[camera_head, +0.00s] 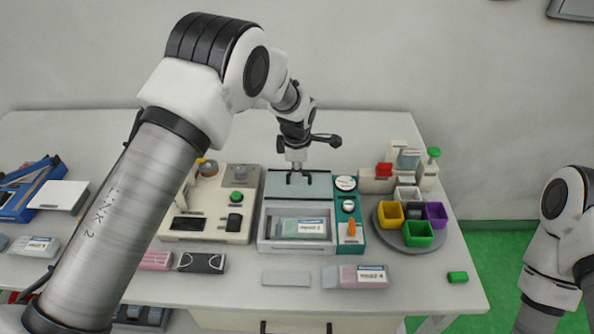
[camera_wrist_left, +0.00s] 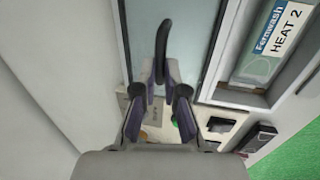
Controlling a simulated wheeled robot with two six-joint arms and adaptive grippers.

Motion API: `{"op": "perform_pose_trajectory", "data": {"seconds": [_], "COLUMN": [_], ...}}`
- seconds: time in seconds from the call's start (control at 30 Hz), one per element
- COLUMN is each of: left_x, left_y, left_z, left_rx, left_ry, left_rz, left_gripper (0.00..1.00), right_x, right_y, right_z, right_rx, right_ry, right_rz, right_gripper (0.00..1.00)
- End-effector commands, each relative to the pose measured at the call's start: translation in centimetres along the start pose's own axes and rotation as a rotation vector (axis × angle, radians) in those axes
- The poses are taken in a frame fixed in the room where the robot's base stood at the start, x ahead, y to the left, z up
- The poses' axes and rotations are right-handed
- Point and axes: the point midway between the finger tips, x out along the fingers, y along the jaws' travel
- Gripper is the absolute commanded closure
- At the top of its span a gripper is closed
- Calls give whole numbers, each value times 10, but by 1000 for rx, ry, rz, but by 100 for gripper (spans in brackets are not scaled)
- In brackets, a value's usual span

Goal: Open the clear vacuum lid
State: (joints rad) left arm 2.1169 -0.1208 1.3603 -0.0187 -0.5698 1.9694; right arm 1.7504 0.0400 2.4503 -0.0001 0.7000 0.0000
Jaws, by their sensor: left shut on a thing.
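The clear vacuum lid (camera_head: 318,188) is a blue-grey panel with a dark handle, at the back of a pale chamber (camera_head: 264,232). The chamber's front shows uncovered, with a labelled pouch (camera_head: 301,228) inside. My left gripper (camera_head: 296,168) reaches down to the handle from behind and is shut on it. In the left wrist view my left gripper (camera_wrist_left: 160,82) has its fingers at the dark curved handle (camera_wrist_left: 163,48), over the lid panel (camera_wrist_left: 190,25). The lid's exact tilt is hard to tell. My right arm shows at the right edge, its gripper out of view.
A beige device (camera_head: 207,215) stands left of the chamber, a teal panel (camera_head: 347,215) right of it. Coloured cups (camera_head: 418,233) sit on a round tray farther right. Bare table shows at front right.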

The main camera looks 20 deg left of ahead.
Motion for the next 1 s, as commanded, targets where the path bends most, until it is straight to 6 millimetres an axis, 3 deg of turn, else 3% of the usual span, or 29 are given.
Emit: {"op": "perform_pose_trajectory", "data": {"seconds": [0.17, 0.2, 0.23, 0.27, 0.53, 0.67, 1.0], "left_x": [3, 3, 3, 3, 0, -10, -91], "left_y": [-3, -3, -3, -3, -1, 0, 1], "left_z": [-1, -1, -1, 0, 0, 0, 0], "left_rx": [1, 1, 1, 1, 1, 0, 1], "left_ry": [3, 3, 3, 2, 1, 1, 1], "left_rz": [-7, -7, -7, -6, -3, -1, -1], "left_gripper": [100, 76, 65, 63, 63, 63, 63], "right_x": [1, 1, 1, 1, 0, 0, 0], "right_y": [0, 0, 0, 0, 0, 0, 0], "right_z": [0, 0, 0, 0, 0, 0, 0], "right_rx": [0, 0, 0, 0, 0, 0, 0], "right_ry": [0, 0, 0, 0, 0, 0, 0], "right_rz": [0, 0, 0, 0, 0, 0, 0], "right_gripper": [60, 60, 60, 60, 60, 60, 60]}}
